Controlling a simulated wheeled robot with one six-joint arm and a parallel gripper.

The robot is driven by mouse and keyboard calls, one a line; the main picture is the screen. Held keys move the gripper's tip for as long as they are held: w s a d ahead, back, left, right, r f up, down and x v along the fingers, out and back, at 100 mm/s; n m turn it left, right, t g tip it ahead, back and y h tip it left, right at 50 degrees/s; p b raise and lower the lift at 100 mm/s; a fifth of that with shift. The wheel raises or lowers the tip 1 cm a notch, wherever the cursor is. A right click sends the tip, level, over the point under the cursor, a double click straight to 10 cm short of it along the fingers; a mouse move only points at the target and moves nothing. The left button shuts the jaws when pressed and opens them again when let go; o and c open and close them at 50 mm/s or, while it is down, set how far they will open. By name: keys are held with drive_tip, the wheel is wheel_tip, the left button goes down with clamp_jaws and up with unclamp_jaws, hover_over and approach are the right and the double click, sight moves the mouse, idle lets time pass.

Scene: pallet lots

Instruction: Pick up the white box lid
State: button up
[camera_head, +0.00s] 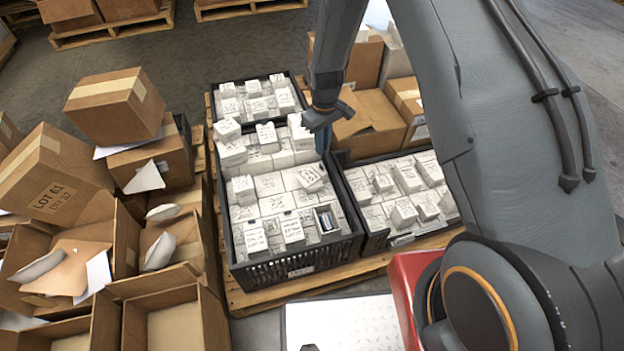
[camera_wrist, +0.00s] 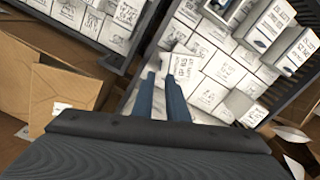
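Many small white boxes with dark handwriting fill a black crate (camera_head: 352,247). I cannot single out a loose white box lid among them. One box (camera_head: 325,218) near the crate's front right stands open with dark contents; it also shows at the top of the wrist view (camera_wrist: 222,8). My gripper (camera_head: 325,143) points down over the crate's right side, its fingers partly hidden by the arm. In the wrist view, its two blue fingers (camera_wrist: 162,78) are a little apart, with white showing between them. A white box (camera_wrist: 185,68) is just beyond the right fingertip; contact is unclear.
A second black crate (camera_head: 377,240) of white boxes stands at the right, and another (camera_head: 213,100) behind. Brown cartons, some open (camera_head: 122,240), crowd the left. More cartons (camera_head: 368,130) stand behind the right crate. A wooden pallet (camera_head: 245,302) lies underneath.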

sight(315, 173)
wheel_tip(315, 173, down, 3)
drive_tip(key=shift+w+a+f, duration=0.1)
drive_tip(key=shift+w, duration=0.05)
wheel_tip(315, 173, down, 6)
drive_tip(key=shift+r+b, duration=0.1)
drive_tip(key=shift+b, duration=0.45)
clamp_jaws()
